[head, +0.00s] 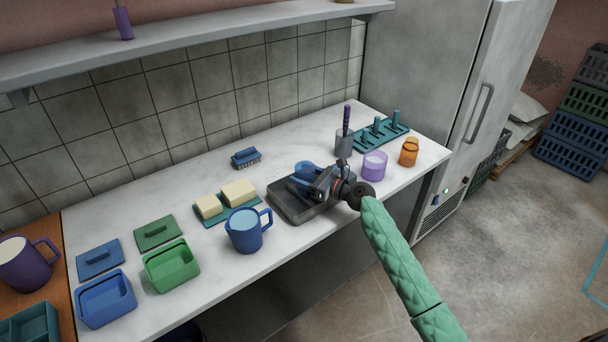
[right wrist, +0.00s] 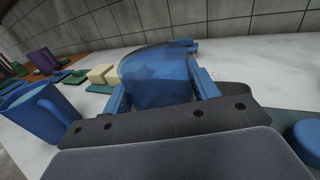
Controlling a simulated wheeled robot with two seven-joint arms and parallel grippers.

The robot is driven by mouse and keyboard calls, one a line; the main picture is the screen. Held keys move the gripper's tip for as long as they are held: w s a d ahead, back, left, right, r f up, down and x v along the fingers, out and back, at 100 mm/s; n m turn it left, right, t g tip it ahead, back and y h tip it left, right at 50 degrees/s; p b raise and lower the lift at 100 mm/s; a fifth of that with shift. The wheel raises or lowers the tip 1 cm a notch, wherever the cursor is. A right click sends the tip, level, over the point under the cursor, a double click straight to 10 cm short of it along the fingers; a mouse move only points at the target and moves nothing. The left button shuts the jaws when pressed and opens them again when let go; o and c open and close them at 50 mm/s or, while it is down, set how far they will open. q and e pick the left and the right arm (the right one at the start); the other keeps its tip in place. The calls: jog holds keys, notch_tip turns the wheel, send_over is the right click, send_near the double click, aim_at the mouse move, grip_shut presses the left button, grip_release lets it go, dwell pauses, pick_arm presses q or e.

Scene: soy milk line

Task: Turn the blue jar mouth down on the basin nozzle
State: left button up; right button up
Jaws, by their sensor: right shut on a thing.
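The blue jar (right wrist: 155,82) is between the fingers of my right gripper (head: 309,182), which is shut on it. In the head view the jar (head: 304,170) shows only in part behind the gripper, over the dark grey basin (head: 283,207). The wrist view shows its see-through blue wall close up, with a finger on each side. I cannot tell which way its mouth points or whether it touches the basin. The basin nozzle is hidden behind the gripper and jar. My left gripper is not in view.
A blue jug (head: 246,232) stands left of the basin. A grey cup with a purple-handled tool (head: 344,140), a purple jar (head: 374,166) and an orange jar (head: 409,152) stand to the right. A teal peg rack (head: 383,138) is behind them.

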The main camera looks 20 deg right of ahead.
jog(key=shift+f, duration=0.1)
dwell(0.3)
jog(key=o, duration=0.9)
jog(key=shift+o, duration=0.2)
